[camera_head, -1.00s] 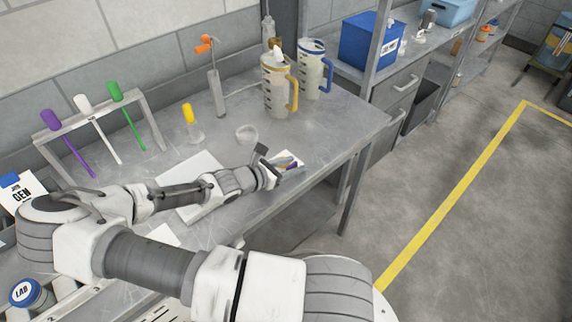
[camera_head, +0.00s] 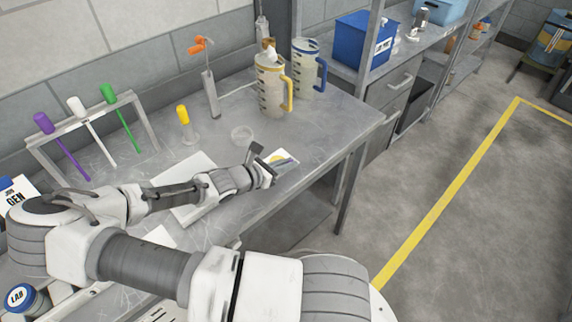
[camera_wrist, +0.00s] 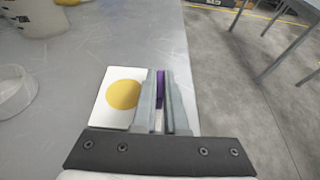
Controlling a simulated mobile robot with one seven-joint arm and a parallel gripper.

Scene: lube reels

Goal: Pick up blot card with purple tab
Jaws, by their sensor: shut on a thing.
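My gripper (camera_wrist: 161,100) is shut on a narrow purple piece, the purple tab (camera_wrist: 160,78), which stands between its two fingers at the table's front edge. A thin white strip shows below the tab between the fingers; the rest of that blot card is hidden or edge-on. A white card with a yellow round spot (camera_wrist: 122,95) lies just left of the fingers in the wrist view. In the head view my gripper (camera_head: 268,174) is at the table's front edge, partly hiding a pale card (camera_head: 287,159).
The metal table (camera_head: 330,120) ends just beyond the gripper. A clear dish (camera_head: 242,133), a yellow-capped bottle (camera_head: 184,120) and jugs with yellow (camera_head: 270,90) and blue (camera_head: 308,70) handles stand behind. A rack (camera_head: 146,118) holds purple, white and green-topped sticks.

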